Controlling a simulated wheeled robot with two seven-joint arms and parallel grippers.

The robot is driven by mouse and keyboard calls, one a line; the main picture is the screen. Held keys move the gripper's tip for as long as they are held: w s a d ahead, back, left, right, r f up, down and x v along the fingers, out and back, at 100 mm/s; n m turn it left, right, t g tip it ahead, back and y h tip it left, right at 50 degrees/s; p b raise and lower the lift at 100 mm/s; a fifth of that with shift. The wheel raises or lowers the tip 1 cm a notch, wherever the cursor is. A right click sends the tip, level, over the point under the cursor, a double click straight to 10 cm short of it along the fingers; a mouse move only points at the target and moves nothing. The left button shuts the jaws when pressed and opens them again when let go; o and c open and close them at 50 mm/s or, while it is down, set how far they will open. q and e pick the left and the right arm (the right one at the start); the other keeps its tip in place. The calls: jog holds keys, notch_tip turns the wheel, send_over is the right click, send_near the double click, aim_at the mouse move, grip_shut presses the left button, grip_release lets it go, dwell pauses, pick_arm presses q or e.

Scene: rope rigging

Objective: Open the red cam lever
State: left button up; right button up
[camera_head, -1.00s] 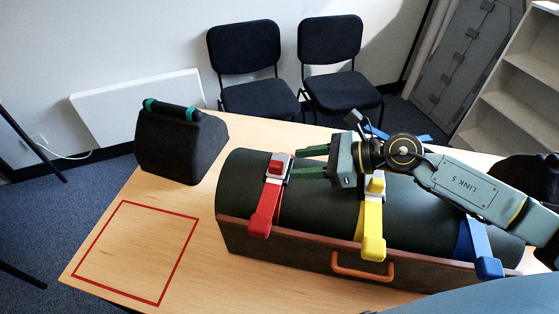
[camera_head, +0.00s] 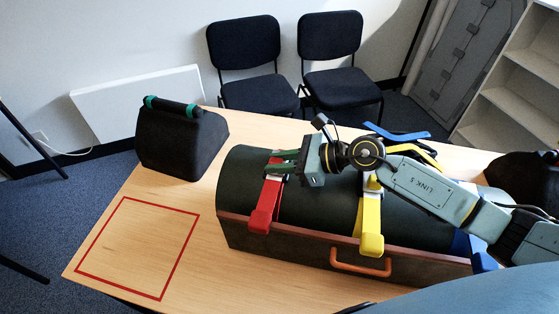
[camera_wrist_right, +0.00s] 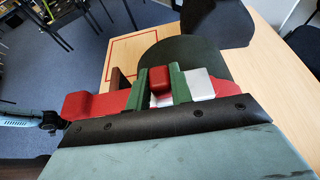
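The red cam lever (camera_head: 264,205) hangs over the front of the dark green roll (camera_head: 322,205), at its left end. In the right wrist view the red strap (camera_wrist_right: 90,104) and a red block (camera_wrist_right: 160,82) of the lever show. My right gripper (camera_head: 282,161) is at the top of the red lever, its green fingers apart. In the right wrist view its fingers (camera_wrist_right: 160,86) stand on either side of the red block, close to it. I cannot tell whether they touch it. My left gripper is not in view.
A yellow lever (camera_head: 370,222) and a blue lever (camera_head: 481,255) lie farther right on the roll. The brown case (camera_head: 300,245) has an orange handle (camera_head: 360,266). A black block (camera_head: 180,140) stands at the back left. The red outlined square (camera_head: 140,245) on the table is empty.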

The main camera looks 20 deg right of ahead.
grip_shut()
jog(key=shift+r, duration=0.1)
jog(key=shift+w+d+r+m+g+y, duration=0.35)
jog(key=shift+w+r+m+g+y, duration=0.3)
jog(key=shift+m, duration=0.45)
jog(key=shift+w+d+r+m+g+y+b, duration=0.35)
jog(key=shift+r+m+g+b, duration=0.2)
jog(key=shift+m, duration=0.35)
jog(key=w+m, duration=0.1)
jog(key=d+m+g+y+b, duration=0.1)
jog(key=shift+w+r+m+b, duration=0.3)
jog(key=shift+w+r+m, duration=0.05)
jog(key=shift+w+m, duration=0.05)
jog(key=shift+w+d+r+m+g+y+b, duration=0.1)
jog(key=shift+w+d+m+g+y+b, duration=0.15)
jog(key=shift+w+m+y+b, duration=0.45)
jog(key=shift+w+d+r+m+g+y+b, duration=0.1)
jog(key=shift+w+d+m+g+y+b, duration=0.25)
jog(key=shift+m, duration=0.55)
jog(key=o, duration=0.7)
grip_release()
